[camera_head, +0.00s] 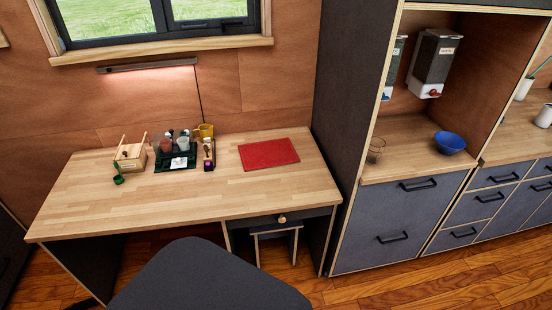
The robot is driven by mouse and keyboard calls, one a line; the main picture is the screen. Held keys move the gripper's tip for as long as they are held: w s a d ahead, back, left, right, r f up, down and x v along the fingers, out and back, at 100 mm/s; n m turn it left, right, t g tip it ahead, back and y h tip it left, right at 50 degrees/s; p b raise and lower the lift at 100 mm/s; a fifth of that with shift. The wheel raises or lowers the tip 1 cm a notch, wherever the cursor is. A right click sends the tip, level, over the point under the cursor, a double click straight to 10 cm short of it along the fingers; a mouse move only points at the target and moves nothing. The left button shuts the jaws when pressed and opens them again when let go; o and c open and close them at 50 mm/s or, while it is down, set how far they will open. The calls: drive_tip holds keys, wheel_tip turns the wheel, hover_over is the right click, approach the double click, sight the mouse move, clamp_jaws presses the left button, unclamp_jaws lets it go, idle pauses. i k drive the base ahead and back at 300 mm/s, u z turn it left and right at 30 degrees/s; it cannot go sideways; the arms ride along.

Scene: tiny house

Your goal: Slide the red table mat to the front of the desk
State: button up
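The red table mat (269,153) lies flat on the wooden desk (190,198), toward the back right of the desktop. Bare desktop shows between the mat and the desk's front edge. Nothing rests on the mat. My gripper is not in view.
A wooden box (131,155), a green scoop (118,177), a dark tray (176,162) with containers and a yellow mug (206,131) stand left of the mat. A dark chair (207,279) is before the desk. A tall dark cabinet panel (350,80) rises at the right. The desktop's front is clear.

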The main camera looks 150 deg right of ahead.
sight(261, 155)
drive_tip(key=z, duration=1.5)
drive_tip(key=i, duration=0.1)
drive_tip(key=z, duration=3.7)
